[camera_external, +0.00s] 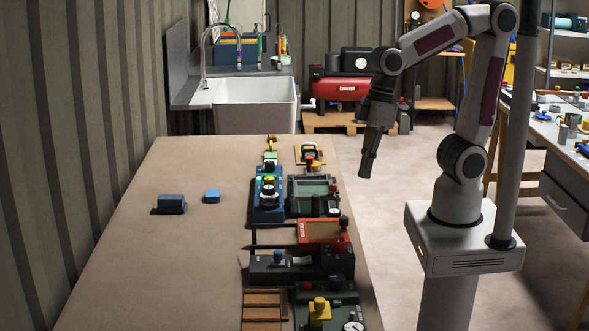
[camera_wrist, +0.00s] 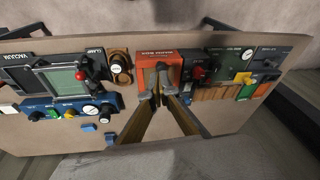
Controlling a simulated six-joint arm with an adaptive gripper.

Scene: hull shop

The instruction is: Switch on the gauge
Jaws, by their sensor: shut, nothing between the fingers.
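No label reading "gauge" is legible, so I cannot tell which device is meant. A grey-green device with a screen (camera_external: 311,188) stands on the bench; in the wrist view it (camera_wrist: 56,78) bears the word VACUUM and a red-knobbed lever. Beside it is a blue box (camera_external: 267,200) with knobs and a round white dial, also in the wrist view (camera_wrist: 70,112). A green unit with a white dial (camera_external: 330,309) is at the near end. My gripper (camera_external: 367,166) is shut and empty, pointing down, raised beyond the bench's right edge. Its fingers (camera_wrist: 156,84) overlap the orange-red box in the wrist view.
The orange-red box (camera_external: 320,231) and a dark box with a blue knob (camera_external: 300,264) lie between these devices. A sink (camera_external: 255,106) and red compressor (camera_external: 340,88) stand behind.

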